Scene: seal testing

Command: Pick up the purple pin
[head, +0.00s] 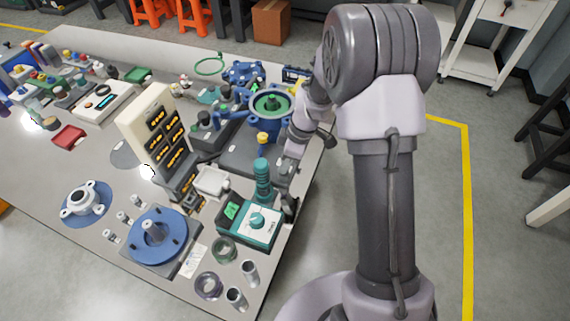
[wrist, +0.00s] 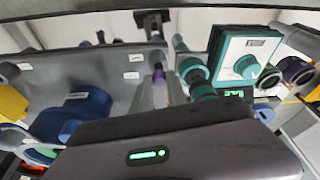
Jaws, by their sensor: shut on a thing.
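The purple pin (wrist: 159,77) shows in the wrist view as a small upright purple piece between the fingers of my gripper (wrist: 154,92). The fingers are shut on it, and they cover part of it. I cannot make out the pin in the head view, where the gripper and arm hide that spot. Whether the pin is clear of the surface beneath it cannot be told.
A teal box with a dial (head: 258,221) and a teal ribbed cylinder (head: 262,180) stand close beside my gripper. A blue flanged housing (head: 268,104) sits behind. A blue disc fixture (head: 157,236) and several loose rings lie toward the front.

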